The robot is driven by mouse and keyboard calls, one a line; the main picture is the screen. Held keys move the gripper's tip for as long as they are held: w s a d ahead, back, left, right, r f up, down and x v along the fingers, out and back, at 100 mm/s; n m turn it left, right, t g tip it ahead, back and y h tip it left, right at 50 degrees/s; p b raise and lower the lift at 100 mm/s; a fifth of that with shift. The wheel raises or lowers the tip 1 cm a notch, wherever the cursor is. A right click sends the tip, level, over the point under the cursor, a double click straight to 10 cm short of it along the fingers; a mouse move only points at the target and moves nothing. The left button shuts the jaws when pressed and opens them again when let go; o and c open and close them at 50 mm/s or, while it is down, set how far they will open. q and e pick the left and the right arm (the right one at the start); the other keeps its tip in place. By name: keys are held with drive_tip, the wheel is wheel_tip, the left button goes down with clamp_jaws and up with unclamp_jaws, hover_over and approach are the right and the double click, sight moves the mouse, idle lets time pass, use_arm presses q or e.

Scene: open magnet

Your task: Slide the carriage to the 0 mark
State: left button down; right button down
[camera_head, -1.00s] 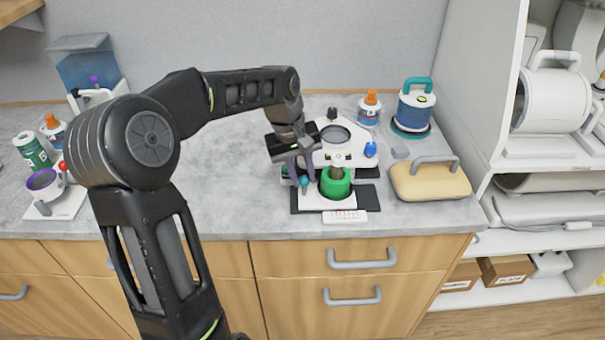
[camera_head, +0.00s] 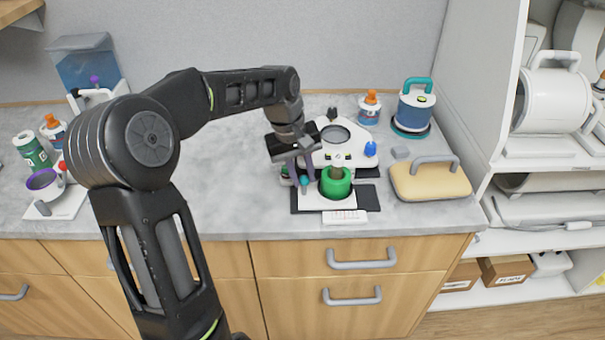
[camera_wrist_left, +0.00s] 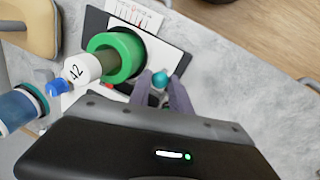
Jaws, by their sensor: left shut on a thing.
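The instrument (camera_head: 350,150) has a white body on a black base (camera_head: 372,196) on the counter. A white plate (camera_head: 312,200), which may be the carriage, lies at the ring's left. My left gripper (camera_head: 304,180) is shut on a teal knob (camera_wrist_left: 160,79) beside the ring. A white scale strip (camera_head: 345,216) with red marks lies at the front edge; its numbers are too small to read. My right gripper is out of view.
A yellow block with a grey handle (camera_head: 430,182) and a blue jar with a teal handle (camera_head: 412,108) stand to the right. An orange-capped bottle (camera_head: 369,106) is behind. A white stand with a purple ring (camera_head: 48,190) is far left.

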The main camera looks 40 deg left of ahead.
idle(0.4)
use_arm(q)
drive_tip(key=shift+w+d, duration=0.65)
drive_tip(key=shift+d, duration=0.15)
drive_tip(key=c, duration=1.5)
unclamp_jaws()
drive_tip(key=shift+s, duration=0.1)
drive_tip(key=r, duration=0.5)
drive_tip(key=s+a+r+b, duration=0.1)
drive_tip(key=r, duration=0.1)
drive_tip(key=shift+r, duration=0.4)
drive_tip(key=shift+s+f, duration=0.1)
